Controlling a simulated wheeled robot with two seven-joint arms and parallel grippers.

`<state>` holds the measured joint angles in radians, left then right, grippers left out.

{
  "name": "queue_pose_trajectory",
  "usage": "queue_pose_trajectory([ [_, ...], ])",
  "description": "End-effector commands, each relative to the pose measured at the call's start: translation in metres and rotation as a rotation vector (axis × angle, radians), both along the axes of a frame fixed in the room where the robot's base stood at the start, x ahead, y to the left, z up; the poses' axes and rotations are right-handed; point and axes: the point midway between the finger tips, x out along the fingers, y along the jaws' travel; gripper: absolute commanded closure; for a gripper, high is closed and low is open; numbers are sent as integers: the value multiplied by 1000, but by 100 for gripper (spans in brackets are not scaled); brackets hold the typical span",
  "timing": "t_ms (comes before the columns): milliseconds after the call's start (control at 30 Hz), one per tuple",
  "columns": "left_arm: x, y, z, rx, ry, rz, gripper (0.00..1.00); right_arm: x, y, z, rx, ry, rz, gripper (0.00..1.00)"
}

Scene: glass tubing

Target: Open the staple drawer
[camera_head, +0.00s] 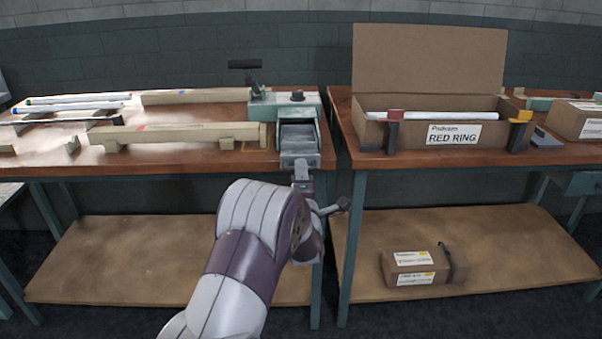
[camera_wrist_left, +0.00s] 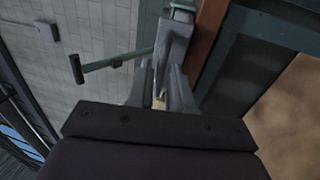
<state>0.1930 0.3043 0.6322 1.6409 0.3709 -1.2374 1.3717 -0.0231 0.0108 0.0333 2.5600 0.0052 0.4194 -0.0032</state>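The teal machine (camera_head: 311,105) stands at the right end of the left workbench. Its grey staple drawer (camera_head: 298,142) faces me, below a dark recess in the machine's front. My left gripper (camera_head: 302,166) is directly in front of the drawer's lower front. In the left wrist view, a grey block (camera_wrist_left: 176,38), apparently the drawer front, lies straight ahead at the fingertips. The two fingers of my left gripper (camera_wrist_left: 161,78) stand apart with a narrow gap. Whether they pinch a handle there is hidden. My right gripper is not in view.
A black-ended lever (camera_head: 245,64) sticks up left of the machine, also visible in the left wrist view (camera_wrist_left: 77,68). Wooden rails (camera_head: 180,132) and white tubes lie left. The right bench carries an open cardboard box (camera_head: 385,103) labelled RED RING. A gap separates the benches.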

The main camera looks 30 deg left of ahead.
Motion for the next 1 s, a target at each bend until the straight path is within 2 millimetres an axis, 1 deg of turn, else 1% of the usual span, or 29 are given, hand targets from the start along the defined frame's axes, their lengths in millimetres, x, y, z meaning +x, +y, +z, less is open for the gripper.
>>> queue_pose_trajectory([
  [67,0,0,0,0,0,0,80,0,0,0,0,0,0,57],
  [167,-7,-5,-1,0,1,-1,80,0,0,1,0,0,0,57],
  [267,-24,-15,-5,-1,2,-2,80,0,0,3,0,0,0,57],
  [400,-57,-36,-13,0,3,-3,80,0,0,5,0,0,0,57],
  [500,-78,-49,-18,0,1,-3,80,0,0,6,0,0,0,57],
  [633,-98,-61,-23,0,1,-2,80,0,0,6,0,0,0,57],
  [800,-107,-66,-25,1,1,0,80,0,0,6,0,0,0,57],
  [1000,-107,-65,-25,0,0,0,80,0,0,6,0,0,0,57],
])
